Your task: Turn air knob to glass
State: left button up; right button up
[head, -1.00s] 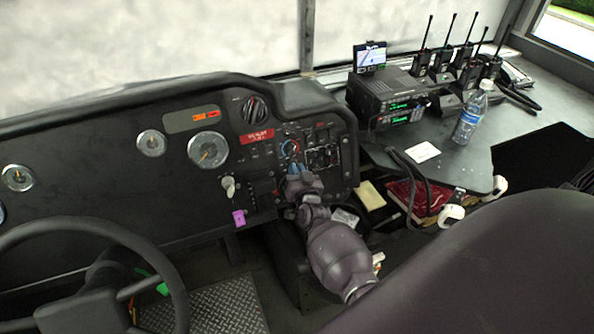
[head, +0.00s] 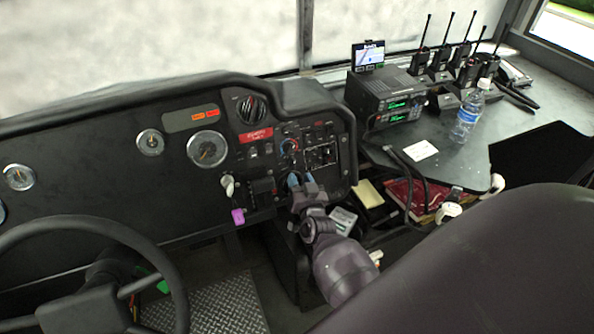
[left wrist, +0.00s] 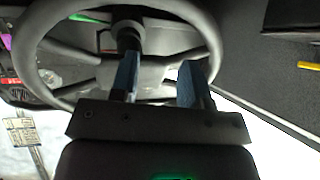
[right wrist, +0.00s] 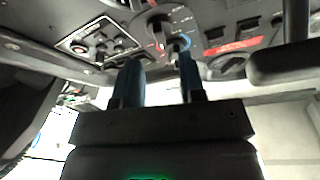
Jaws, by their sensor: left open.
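The control panel right of the wheel has a rotary knob with a red-and-blue ring (head: 289,147); it also shows in the right wrist view (right wrist: 181,44). A second dark knob (right wrist: 158,27) stands beside it. I cannot read the labels or tell which one is the air knob or where it points. My right gripper (head: 300,179) is just below these knobs; in the right wrist view its blue fingers are apart with nothing seen between them. My left gripper (left wrist: 156,80) shows only in its wrist view, open and empty, facing the steering wheel.
The steering wheel (head: 105,265) is at the lower left. A purple tag (head: 238,216) hangs at the panel's lower edge. Radios (head: 390,100) and a water bottle (head: 466,122) stand on the right shelf. A dark seat back (head: 465,265) fills the lower right.

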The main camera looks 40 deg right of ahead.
jog(key=v, duration=0.6)
jog(key=shift+w, duration=0.1)
dwell(0.4)
jog(key=s+a+r+n+g+y, duration=0.1)
jog(key=s+a+n+g+y, duration=0.1)
jog(key=a+n+y, duration=0.25)
jog(key=s+a+f+n+g, duration=0.1)
jog(key=s+f+g, duration=0.1)
jog(key=s, duration=0.7)
jog(key=s+a+f+n+g+y, duration=0.1)
jog(key=s+f+n+g, duration=0.1)
jog(key=s, duration=0.7)
jog(key=shift+s+f, duration=0.25)
jog(key=shift+f, duration=0.25)
jog(key=shift+w+r+y, duration=0.1)
jog(key=shift+y, duration=0.15)
dwell(0.5)
